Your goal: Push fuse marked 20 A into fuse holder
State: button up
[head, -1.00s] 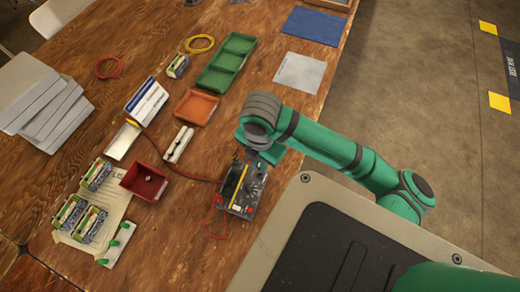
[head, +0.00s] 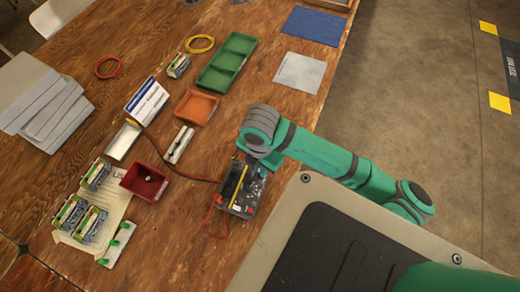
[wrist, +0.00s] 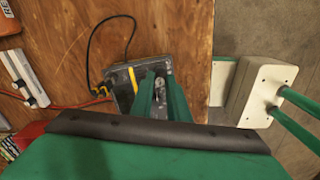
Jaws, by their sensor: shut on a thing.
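My gripper (wrist: 160,88) is shut on a small grey piece between its green fingers. It is mostly covered by the fingers, and I cannot read a 20 A mark on it. The fingertips are over the right part of a dark box (head: 236,196) with a yellow strip, which also shows in the wrist view (wrist: 122,92). I cannot tell whether the piece touches the box or sits in it. A fuse holder is not clearly made out; it may be hidden under the fingers. In the head view my wrist hides the gripper.
A red bin (head: 144,181), an orange tray (head: 195,107) and a green tray (head: 228,62) stand left of and behind the box. A board (head: 117,207) holds several modules. A red cable (head: 185,173) runs to the box. The table edge is close on the right.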

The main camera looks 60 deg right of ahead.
jog(key=shift+f, duration=0.95)
dwell(1.9)
jog(key=o, duration=0.9)
jog(key=shift+o, duration=0.8)
jog(key=shift+r, duration=0.1)
jog(key=shift+r, duration=3.7)
